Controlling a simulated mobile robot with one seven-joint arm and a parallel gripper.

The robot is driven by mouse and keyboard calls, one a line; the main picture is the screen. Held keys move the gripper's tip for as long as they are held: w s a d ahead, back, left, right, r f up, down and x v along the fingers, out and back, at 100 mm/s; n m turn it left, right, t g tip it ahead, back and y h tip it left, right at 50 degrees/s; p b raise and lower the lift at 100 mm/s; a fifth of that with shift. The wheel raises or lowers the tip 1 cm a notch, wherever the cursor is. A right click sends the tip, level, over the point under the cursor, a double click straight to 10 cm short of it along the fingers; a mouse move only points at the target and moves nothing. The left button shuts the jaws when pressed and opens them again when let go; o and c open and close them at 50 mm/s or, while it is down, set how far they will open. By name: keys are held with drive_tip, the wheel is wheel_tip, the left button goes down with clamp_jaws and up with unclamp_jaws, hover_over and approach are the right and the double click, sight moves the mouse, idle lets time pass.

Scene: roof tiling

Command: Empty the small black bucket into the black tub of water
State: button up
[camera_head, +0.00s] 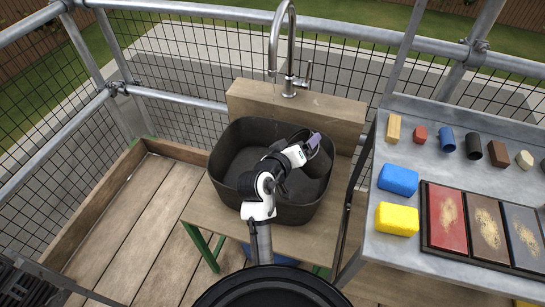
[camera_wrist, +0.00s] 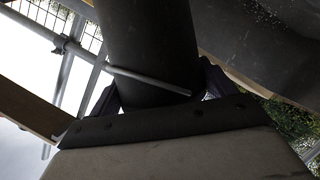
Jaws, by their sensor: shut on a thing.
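The black tub (camera_head: 292,214) stands on a wooden bench under a tap. My gripper (camera_head: 312,142) is over the right side of the tub, shut on the small black bucket (camera_head: 320,163). The bucket is at the tub's right inner side and looks tilted; my arm and the dark colours hide much of it. In the wrist view the dark bucket wall (camera_wrist: 150,45) sits between my gripper's fingers (camera_wrist: 155,95), with a thin metal rod crossing it. I cannot see water or the bucket's contents clearly.
A chrome tap (camera_head: 289,60) rises behind the tub. At the right, a grey metal table (camera_head: 400,150) holds a blue block (camera_head: 398,180), a yellow block (camera_head: 397,219), several small pieces and a tray of coloured panels (camera_head: 446,217). Railings and mesh enclose the deck; planks at left are clear.

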sight(291, 139)
drive_tip(key=shift+w+a+f+n+h+b, duration=0.15)
drive_tip(key=shift+a+f+n+h+b, duration=0.3)
drive_tip(key=shift+f+n, duration=0.35)
drive_tip(key=shift+w+a+r+n+h+p, duration=0.15)
drive_tip(key=shift+r+n+h+p, duration=0.25)
drive_tip(key=shift+n, duration=0.4)
drive_tip(key=shift+w+a+f+n+h+b, duration=0.1)
drive_tip(key=shift+a+f+n+h+b, duration=0.25)
drive_tip(key=shift+f+n+b, duration=0.35)
drive_tip(key=shift+w+a+r+n+h, duration=0.2)
drive_tip(key=shift+a+n, duration=0.15)
drive_tip(key=shift+a, duration=0.15)
drive_tip(key=shift+w+a+r+n+h, duration=0.1)
drive_tip(key=shift+w+a+r+n, duration=0.1)
drive_tip(key=shift+a+n, duration=0.2)
drive_tip(key=shift+w+a+r+n+t+h+p, duration=0.15)
drive_tip(key=shift+a+n+t+h+p, duration=0.25)
drive_tip(key=shift+n, duration=0.45)
drive_tip(key=shift+a+n+p, duration=0.3)
drive_tip(key=shift+n+p, duration=0.05)
drive_tip(key=shift+n, duration=0.25)
drive_tip(key=shift+r+n+t, duration=0.1)
drive_tip(key=shift+n+t, duration=0.2)
